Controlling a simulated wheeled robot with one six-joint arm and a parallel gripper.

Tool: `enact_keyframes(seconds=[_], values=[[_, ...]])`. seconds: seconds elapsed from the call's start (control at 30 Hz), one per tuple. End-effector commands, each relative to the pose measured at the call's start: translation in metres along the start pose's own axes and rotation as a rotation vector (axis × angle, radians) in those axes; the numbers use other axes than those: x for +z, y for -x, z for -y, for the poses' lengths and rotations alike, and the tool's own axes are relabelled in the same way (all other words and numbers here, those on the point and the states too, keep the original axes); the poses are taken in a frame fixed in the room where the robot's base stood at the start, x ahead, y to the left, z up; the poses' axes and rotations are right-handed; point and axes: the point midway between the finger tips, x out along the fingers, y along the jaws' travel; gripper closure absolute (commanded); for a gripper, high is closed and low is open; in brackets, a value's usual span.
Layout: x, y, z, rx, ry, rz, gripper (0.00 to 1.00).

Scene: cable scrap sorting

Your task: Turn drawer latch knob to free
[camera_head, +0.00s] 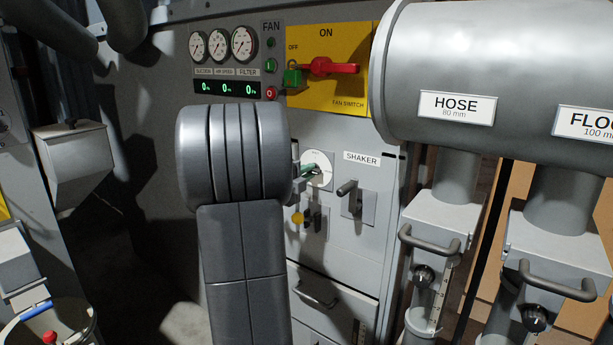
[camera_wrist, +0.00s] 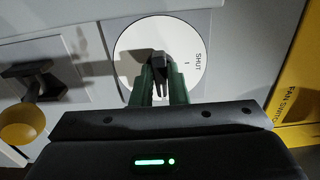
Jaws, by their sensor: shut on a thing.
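A dark knob (camera_wrist: 159,66) stands on a round white dial (camera_wrist: 128,50) printed with "SHUT" and a short mark. My gripper (camera_wrist: 161,72) is shut on this knob, with a green finger on each side of it. In the head view the same dial (camera_head: 320,180) is left of the "SHAKER" label, and my gripper's green tip (camera_head: 308,169) reaches it from the left. The fingers hide part of the dial, so I cannot read the knob's setting for sure. A drawer (camera_head: 330,318) with a bar handle is lower on the panel; my arm covers its left side.
A yellow knob (camera_wrist: 22,123) on a black stem is beside my gripper. The shaker lever (camera_head: 347,188) is right of the dial. The yellow fan switch plate (camera_head: 350,48), with a red handle and green padlock, is above. A large grey duct (camera_head: 480,60) is at the upper right.

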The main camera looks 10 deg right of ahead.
Motion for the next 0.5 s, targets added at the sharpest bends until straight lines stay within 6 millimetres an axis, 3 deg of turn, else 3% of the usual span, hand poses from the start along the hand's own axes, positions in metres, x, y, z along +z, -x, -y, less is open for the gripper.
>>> enact_keyframes(seconds=[0.3,0.33,0.4,0.5], values=[[-0.0003,0.0002,-0.0009,0.002,-0.001,-0.001,1.00],[-0.0003,0.0002,-0.0009,0.002,-0.001,-0.001,0.83],[-0.0003,0.0001,-0.0008,0.001,0.000,-0.001,0.69],[-0.0002,0.0001,-0.0006,0.001,0.000,0.000,0.65]])
